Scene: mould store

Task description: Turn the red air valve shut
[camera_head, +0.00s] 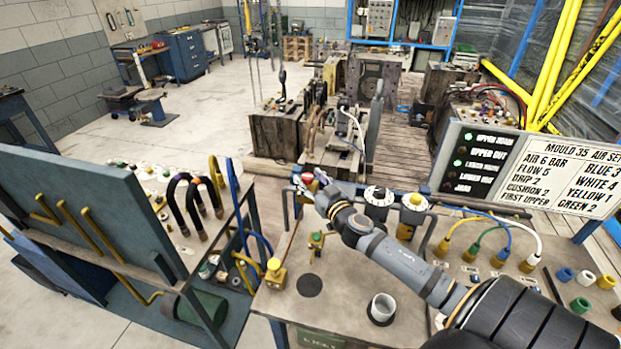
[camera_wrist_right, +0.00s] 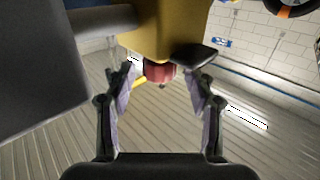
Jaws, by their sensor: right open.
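The red air valve (camera_wrist_right: 160,72) shows in the right wrist view as a small red knob under a yellow body (camera_wrist_right: 165,30). My right gripper (camera_wrist_right: 163,82) is open, with one finger on each side of the red knob. I cannot tell whether either finger touches it. In the head view my right arm reaches across the bench, and the right gripper (camera_head: 314,183) is at the bench's far edge. A small red patch (camera_head: 307,177) shows beside it there, and the gripper partly hides that spot. My left gripper is not in view.
A sign (camera_head: 578,180) and coloured hoses stand at the right. A blue panel (camera_head: 80,215) stands at the left.

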